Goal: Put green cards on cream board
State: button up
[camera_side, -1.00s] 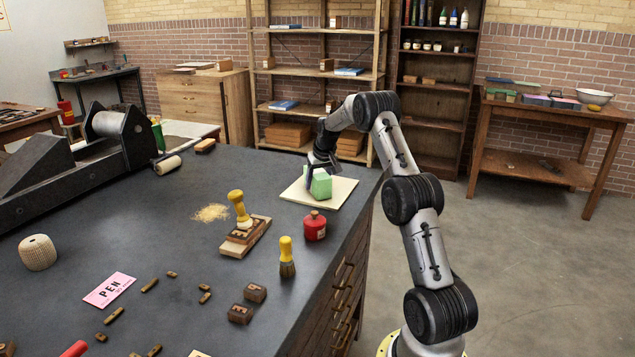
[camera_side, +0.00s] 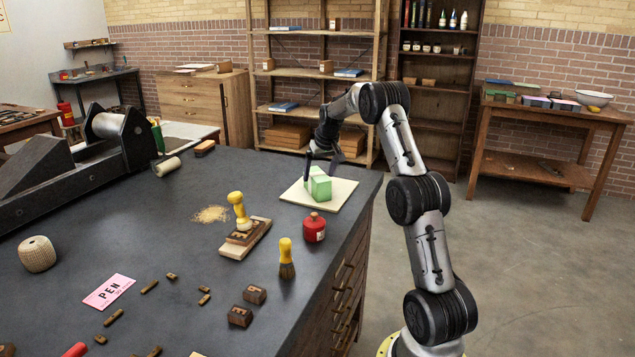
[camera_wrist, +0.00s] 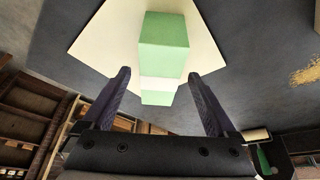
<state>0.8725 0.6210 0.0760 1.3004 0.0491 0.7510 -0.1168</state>
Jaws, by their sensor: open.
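The green cards (camera_side: 320,186) form a block with a pale band on it, resting on the cream board (camera_side: 341,196) at the far end of the dark table. In the wrist view the green block (camera_wrist: 164,42) stands over the cream board (camera_wrist: 95,37), with the pale band and a short green end towards my gripper. My gripper (camera_side: 320,166) is open just above and behind the block. In the wrist view its two fingers (camera_wrist: 158,84) are spread wide, one on each side of the block's near end, with gaps between.
A red bottle (camera_side: 314,228) stands just in front of the board. A yellow-handled stamp (camera_side: 240,212) on a wooden block and a yellow brush (camera_side: 286,259) stand nearer the middle. A large dark press (camera_side: 75,160) fills the left.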

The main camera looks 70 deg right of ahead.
jog(key=v, duration=0.6)
jog(key=shift+s+a+r, duration=0.1)
jog(key=shift+r, duration=0.2)
jog(key=s+a+r+n, duration=0.1)
jog(key=a+r, duration=0.2)
jog(key=a, duration=0.6)
jog(key=s+a+r+n+t+y, duration=0.1)
jog(key=a+r+n, duration=0.15)
jog(key=a, duration=0.65)
jog(key=s+a+r+n, duration=0.1)
jog(key=a+r, duration=0.3)
jog(key=a, duration=0.6)
jog(key=s+a+f+n+y, duration=0.1)
jog(key=s+a+f+n, duration=0.1)
jog(key=s+a, duration=0.6)
jog(key=s+a+f+n+t+y, duration=0.1)
jog(key=s+a+f, duration=0.3)
jog(key=s+a, duration=0.4)
jog(key=shift+s+a+n, duration=0.2)
jog(key=shift+s+n, duration=0.55)
jog(key=shift+s, duration=0.5)
